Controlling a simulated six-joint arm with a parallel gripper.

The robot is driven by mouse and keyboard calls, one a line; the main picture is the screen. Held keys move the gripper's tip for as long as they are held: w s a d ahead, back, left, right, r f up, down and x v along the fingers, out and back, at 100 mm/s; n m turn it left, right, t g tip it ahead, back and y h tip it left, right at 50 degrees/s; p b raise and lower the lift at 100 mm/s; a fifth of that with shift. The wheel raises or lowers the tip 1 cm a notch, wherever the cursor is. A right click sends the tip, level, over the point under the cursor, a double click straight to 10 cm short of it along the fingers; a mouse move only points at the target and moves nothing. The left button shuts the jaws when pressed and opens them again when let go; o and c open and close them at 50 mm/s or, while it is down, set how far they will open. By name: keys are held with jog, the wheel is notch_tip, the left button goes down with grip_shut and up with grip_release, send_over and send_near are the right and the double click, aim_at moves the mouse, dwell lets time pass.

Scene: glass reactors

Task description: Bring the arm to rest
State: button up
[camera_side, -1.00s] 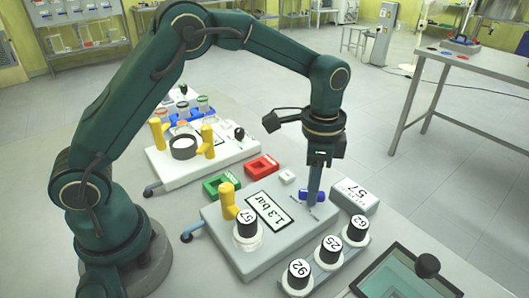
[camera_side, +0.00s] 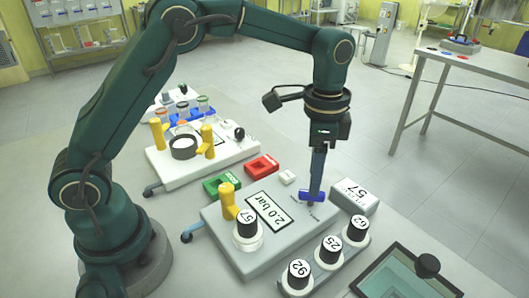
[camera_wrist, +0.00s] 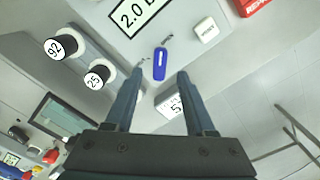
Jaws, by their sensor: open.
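My gripper (camera_side: 317,190) points down over the right part of the front grey reactor base (camera_side: 250,262). In the wrist view its two fingers (camera_wrist: 160,73) are apart and empty. The blue handle (camera_side: 308,194) sits on that base under the fingertips. In the wrist view the blue handle (camera_wrist: 160,64) lies just beyond and between the fingertips, with clear space on both sides. Whether the fingertips are above it or level with it is hard to tell. The base's display (camera_side: 269,212) reads 2.0 bar.
Red (camera_side: 262,165) and green (camera_side: 222,186) blocks and a second reactor base (camera_side: 170,172) lie behind. Air above is clear.

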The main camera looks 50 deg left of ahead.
jog(key=shift+r, duration=0.8)
jog(key=shift+r, duration=0.15)
jog(key=s+a+r+n+t, duration=0.1)
jog(key=s+a+r+t, duration=0.15)
jog(key=r, duration=0.25)
jog(key=s+a+r+n+t, duration=0.1)
jog(key=s+r, duration=0.2)
jog(key=r, duration=0.2)
jog(key=s+a+f+n+t, duration=0.1)
jog(key=s+f+n, duration=0.1)
jog(key=s, duration=0.4)
jog(key=s+a+f+n+t, duration=0.1)
jog(key=s+f+n, duration=0.2)
jog(key=s+n, duration=0.2)
jog(key=shift+s+a, duration=0.3)
jog(key=shift+s, duration=0.05)
